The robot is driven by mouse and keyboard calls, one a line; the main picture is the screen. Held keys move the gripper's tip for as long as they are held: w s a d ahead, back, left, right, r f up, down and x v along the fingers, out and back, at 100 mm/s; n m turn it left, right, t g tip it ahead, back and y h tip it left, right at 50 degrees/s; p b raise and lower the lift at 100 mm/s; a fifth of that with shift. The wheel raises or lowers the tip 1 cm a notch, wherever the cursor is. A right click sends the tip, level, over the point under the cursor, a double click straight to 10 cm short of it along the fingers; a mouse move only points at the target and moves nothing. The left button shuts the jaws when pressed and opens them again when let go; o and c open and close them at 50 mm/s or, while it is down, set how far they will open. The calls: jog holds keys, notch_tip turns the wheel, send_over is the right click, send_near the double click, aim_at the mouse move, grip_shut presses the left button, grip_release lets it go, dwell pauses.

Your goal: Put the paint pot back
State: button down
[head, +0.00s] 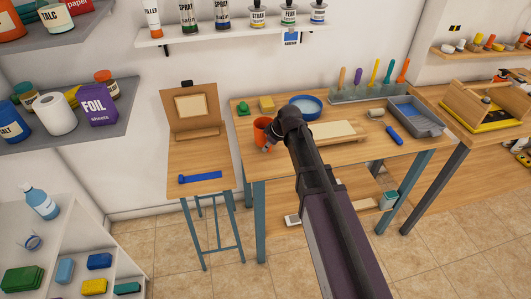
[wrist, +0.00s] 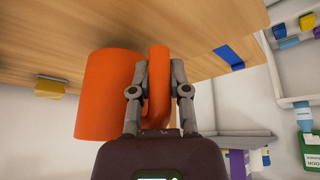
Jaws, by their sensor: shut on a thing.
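The orange paint pot (head: 262,130) shows at the left end of the workbench in the head view, partly hidden by my arm. In the wrist view it is large, a smooth orange cylinder (wrist: 105,95) with a looped handle (wrist: 159,85). My gripper (wrist: 158,72) is shut on the handle, one finger on each side, with the pot's body to the left. In the head view my gripper (head: 270,146) is at the pot's lower right. I cannot tell whether the pot touches the bench top.
An easel (head: 208,186) with a blue strip (head: 199,179) stands to the left.

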jog(key=shift+f+b, duration=0.9)
jog(key=shift+f, duration=0.3)
jog(key=c, duration=0.6)
grip_release()
jog(key=shift+r, duration=0.15)
jog(key=p+v, duration=1.1)
jog(key=v, duration=0.1)
jog(key=s+d+f+m+g+h, duration=0.2)
jog(key=s+d+m+h, duration=0.2)
jog(key=s+d+m, duration=0.8)
jog(key=s+d, duration=0.4)
jog(key=shift+g, duration=0.4)
